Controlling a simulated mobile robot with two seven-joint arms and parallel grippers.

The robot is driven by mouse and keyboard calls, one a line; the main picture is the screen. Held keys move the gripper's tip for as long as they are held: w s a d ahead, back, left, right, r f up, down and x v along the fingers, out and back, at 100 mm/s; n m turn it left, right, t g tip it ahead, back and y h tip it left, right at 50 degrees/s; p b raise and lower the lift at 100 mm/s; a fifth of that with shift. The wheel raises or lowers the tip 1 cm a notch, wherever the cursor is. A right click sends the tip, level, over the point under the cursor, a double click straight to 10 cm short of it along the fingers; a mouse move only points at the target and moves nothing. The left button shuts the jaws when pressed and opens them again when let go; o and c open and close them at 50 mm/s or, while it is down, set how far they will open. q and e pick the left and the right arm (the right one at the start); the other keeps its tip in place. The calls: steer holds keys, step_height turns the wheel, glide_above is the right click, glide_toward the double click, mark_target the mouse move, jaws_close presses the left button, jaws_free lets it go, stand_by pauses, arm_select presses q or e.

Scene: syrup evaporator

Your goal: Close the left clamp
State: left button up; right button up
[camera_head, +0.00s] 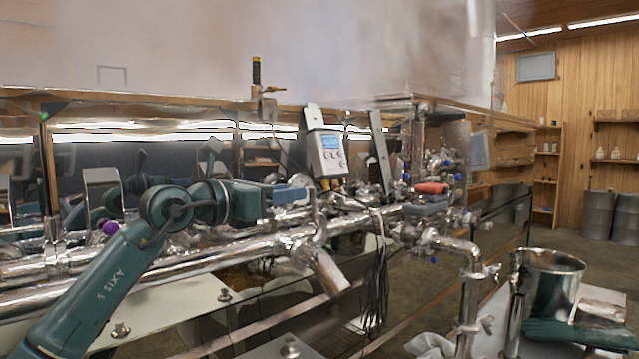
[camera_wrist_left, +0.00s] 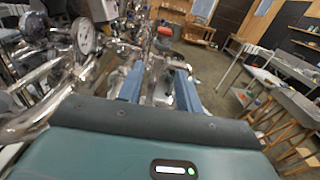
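My left gripper (camera_head: 303,193) reaches in from the left above the steel pipes (camera_head: 180,268). In the left wrist view my left gripper (camera_wrist_left: 158,75) shows two blue fingers spread apart, with a gap between them. Shiny metal fittings show beyond and between the fingers, but nothing is clearly gripped. I cannot single out the left clamp among the fittings; it is small or hidden near the gripper. My right gripper's fingers do not show.
A grey control box (camera_head: 327,153) stands just right of the gripper. A red handle (camera_head: 432,188) sits farther right on the pipework. Dark cables (camera_head: 377,270) hang below. A steel pot (camera_head: 548,283) stands at the lower right. Open floor lies beyond.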

mark_target(310, 190)
arm_select(q)
steer(key=p+x, duration=0.2)
steer(key=x, duration=0.6)
steer(key=shift+w+d+f, duration=0.1)
steer(key=shift+w+d, duration=0.1)
steer(key=shift+w, duration=0.05)
steer(key=shift+c, duration=0.4)
jaws_close()
